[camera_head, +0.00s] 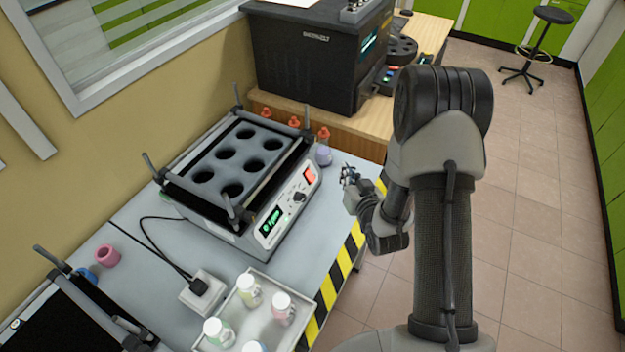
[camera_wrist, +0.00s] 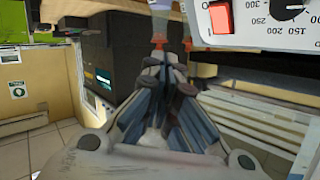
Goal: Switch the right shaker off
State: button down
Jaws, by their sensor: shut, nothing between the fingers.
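The right shaker (camera_head: 236,175) stands on the grey table, with a dark rack of round holes on top. Its front panel has a lit green display (camera_head: 271,221), a black knob (camera_head: 299,196) and a red rocker switch (camera_head: 309,174). In the wrist view the red switch (camera_wrist: 221,17) and the knob's dial (camera_wrist: 287,9) show at the top right, upside down. My gripper (camera_head: 350,177) is in front of the panel, to the right of the switch and apart from it. In the wrist view its fingertips (camera_wrist: 165,62) are together and empty, below and left of the switch.
Part of another shaker (camera_head: 62,318) shows at the lower left. A white tray (camera_head: 243,337) with several capped bottles and a power socket (camera_head: 203,292) are on the table. Orange-capped flasks (camera_head: 294,122) stand behind the shaker. A black machine (camera_head: 312,55) sits on a wooden bench.

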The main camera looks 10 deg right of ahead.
aim_at(310, 176)
jog(key=w+a+f+b, duration=0.1)
jog(key=w+a+f, duration=0.3)
jog(key=a+f, duration=0.1)
jog(key=shift+w+a+b, duration=0.15)
jog(key=shift+a+b, duration=0.2)
jog(key=shift+a, duration=0.05)
jog(key=shift+a+f, duration=0.1)
jog(key=shift+f, duration=0.05)
dwell(1.5)
jog(key=shift+w+a+f, duration=0.15)
jog(key=shift+w+a, duration=0.05)
jog(key=shift+w+a+f, duration=0.15)
jog(key=shift+a, duration=0.05)
dwell(0.8)
jog(key=shift+s+d+r, duration=0.35)
jog(key=shift+d+r, duration=0.1)
jog(key=shift+d, duration=0.05)
dwell(0.3)
